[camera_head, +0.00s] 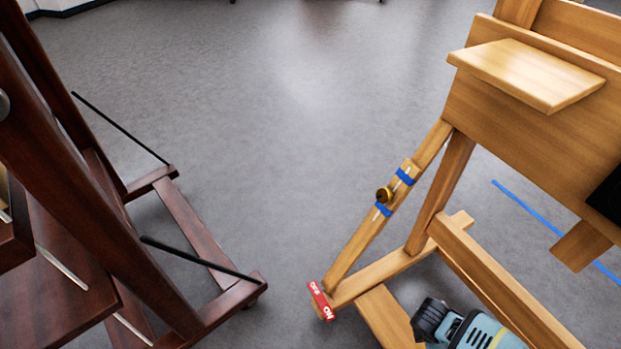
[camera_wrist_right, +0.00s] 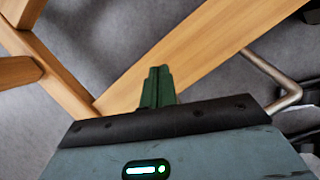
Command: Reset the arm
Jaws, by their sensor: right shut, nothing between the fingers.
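My right gripper (camera_wrist_right: 158,72) shows in the right wrist view. Its two green fingers are pressed together with nothing between them, in front of pale wooden beams (camera_wrist_right: 212,45). I cannot tell from this view whether the fingers touch the wood. In the head view, a teal and black part at the bottom right looks like my right arm, over the base of the light wooden easel (camera_head: 500,285); no fingers can be made out there. My left gripper is not in view.
A dark wooden easel (camera_head: 185,220) with thin black rods stands at the left. The light easel carries a small shelf (camera_head: 530,72), blue tape and a red tag (camera_head: 321,300) at its foot. A bent metal tube (camera_wrist_right: 285,85) lies right of my right fingers. Grey floor (camera_head: 290,150) between the easels is clear.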

